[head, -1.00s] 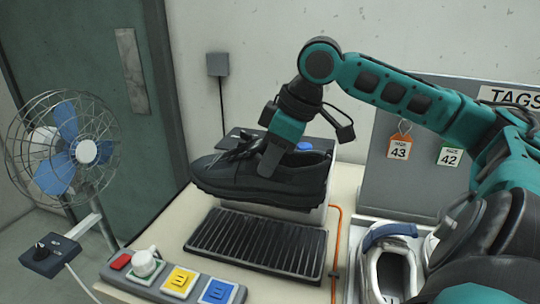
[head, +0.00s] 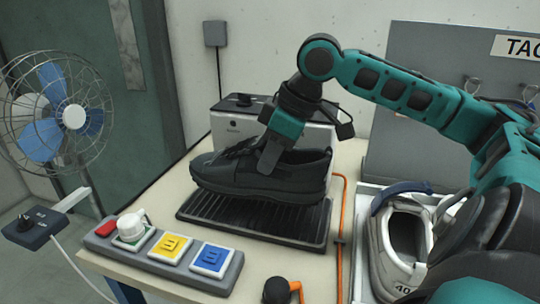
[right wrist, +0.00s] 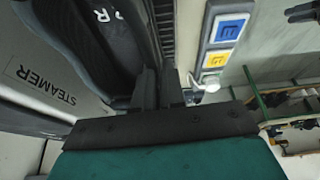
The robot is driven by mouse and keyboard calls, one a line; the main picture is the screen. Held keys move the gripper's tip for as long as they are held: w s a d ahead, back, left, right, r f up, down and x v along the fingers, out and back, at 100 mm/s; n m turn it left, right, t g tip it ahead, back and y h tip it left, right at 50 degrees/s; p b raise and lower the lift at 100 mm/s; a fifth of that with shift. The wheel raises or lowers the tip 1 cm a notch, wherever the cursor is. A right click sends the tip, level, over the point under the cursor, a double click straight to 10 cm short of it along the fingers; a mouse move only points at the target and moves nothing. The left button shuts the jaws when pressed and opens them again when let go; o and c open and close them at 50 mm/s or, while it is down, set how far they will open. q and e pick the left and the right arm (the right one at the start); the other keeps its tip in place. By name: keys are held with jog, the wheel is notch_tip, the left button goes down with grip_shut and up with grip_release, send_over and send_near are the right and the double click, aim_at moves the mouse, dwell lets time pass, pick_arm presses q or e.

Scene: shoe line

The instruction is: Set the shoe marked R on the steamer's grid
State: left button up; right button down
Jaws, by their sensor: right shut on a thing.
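The black shoe (head: 262,172) is in my right gripper (head: 268,162), which is shut on its upper side near the opening. In the right wrist view the shoe (right wrist: 88,45) shows a white R inside, beside the fingers (right wrist: 158,88). The shoe is roughly level, toe to the left, over the steamer's dark ribbed grid (head: 255,222). The sole hides the back of the grid, and I cannot tell whether they touch. The white steamer body (head: 235,125) stands behind the shoe; its STEAMER lettering (right wrist: 45,82) shows in the right wrist view. My left gripper is not in view.
A button panel (head: 165,250) lies in front of the grid. An orange cable (head: 341,215) runs along its right. A white shoe (head: 385,245) sits in a tray at right, partly behind my arm. A fan (head: 62,115) stands left; a grey tag board (head: 430,70) is behind.

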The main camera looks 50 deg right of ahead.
aim_at(262, 192)
notch_tip(262, 192, down, 2)
jog(key=shift+f+b, duration=0.1)
jog(key=shift+b, duration=0.55)
jog(key=shift+f+b, duration=0.6)
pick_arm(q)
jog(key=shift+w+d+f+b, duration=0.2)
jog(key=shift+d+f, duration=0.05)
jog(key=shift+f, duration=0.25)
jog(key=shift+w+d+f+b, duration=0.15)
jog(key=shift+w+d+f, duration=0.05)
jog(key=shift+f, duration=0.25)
pick_arm(e)
jog(key=shift+f, duration=0.4)
jog(key=c, duration=1.5)
grip_release()
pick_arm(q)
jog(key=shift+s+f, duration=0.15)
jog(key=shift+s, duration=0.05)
pick_arm(e)
jog(key=o, duration=0.4)
jog(key=shift+c, duration=0.2)
jog(key=shift+f, duration=0.1)
